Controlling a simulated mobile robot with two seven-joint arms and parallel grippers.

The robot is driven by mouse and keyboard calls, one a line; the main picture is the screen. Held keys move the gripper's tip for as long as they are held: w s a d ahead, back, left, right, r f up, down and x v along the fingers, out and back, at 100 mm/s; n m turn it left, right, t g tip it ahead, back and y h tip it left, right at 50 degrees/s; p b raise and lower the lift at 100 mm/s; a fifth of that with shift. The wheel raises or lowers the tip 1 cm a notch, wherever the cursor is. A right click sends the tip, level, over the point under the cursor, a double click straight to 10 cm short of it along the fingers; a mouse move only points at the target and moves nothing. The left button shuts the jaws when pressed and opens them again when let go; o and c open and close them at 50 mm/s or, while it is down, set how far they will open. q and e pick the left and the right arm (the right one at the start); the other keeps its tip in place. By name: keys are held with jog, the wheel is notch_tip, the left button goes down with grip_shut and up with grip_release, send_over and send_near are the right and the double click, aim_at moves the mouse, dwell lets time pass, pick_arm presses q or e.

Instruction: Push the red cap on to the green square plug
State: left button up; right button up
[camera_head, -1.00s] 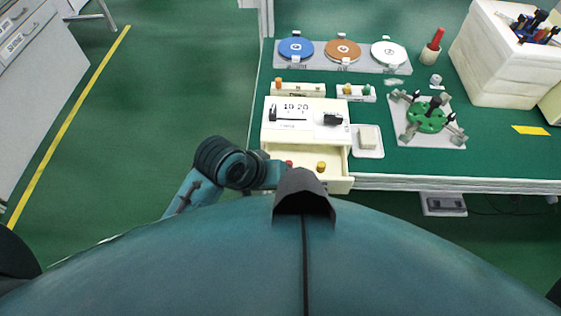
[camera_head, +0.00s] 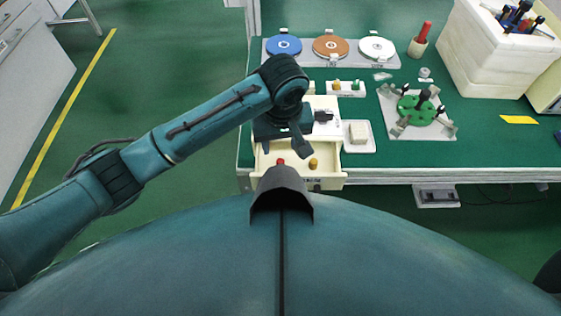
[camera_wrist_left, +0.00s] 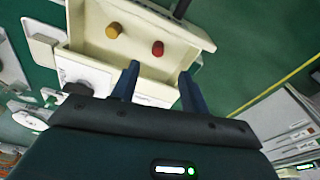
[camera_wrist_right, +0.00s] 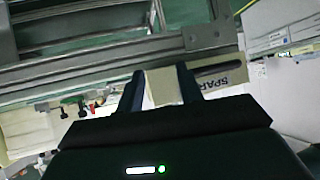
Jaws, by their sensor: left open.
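The red cap (camera_head: 281,162) lies in the open cream drawer (camera_head: 330,182); it also shows in the left wrist view (camera_wrist_left: 158,48). A small green piece (camera_head: 357,86), which looks like the green square plug, stands in a white holder (camera_head: 346,92) on the bench; its shape is too small to tell. My left gripper (camera_head: 285,146) is over the drawer, open and empty. In the left wrist view its two fingers (camera_wrist_left: 160,75) are apart, with the red cap beyond them. My right gripper (camera_wrist_right: 163,78) shows only in its wrist view, open, with a labelled cream box behind its fingers.
A yellow cap (camera_head: 313,164) lies in the drawer right of the red one. A tray with a pale block (camera_head: 359,132), a green-disc fixture (camera_head: 417,108), three coloured discs on a plate and a white tool box (camera_head: 490,60) stand on the bench.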

aim_at(281, 158)
pick_arm(q)
jog(key=f, duration=0.5)
jog(key=w+f, duration=0.1)
jog(key=f, duration=0.2)
jog(key=shift+w+f, duration=0.1)
grip_shut()
dwell(0.4)
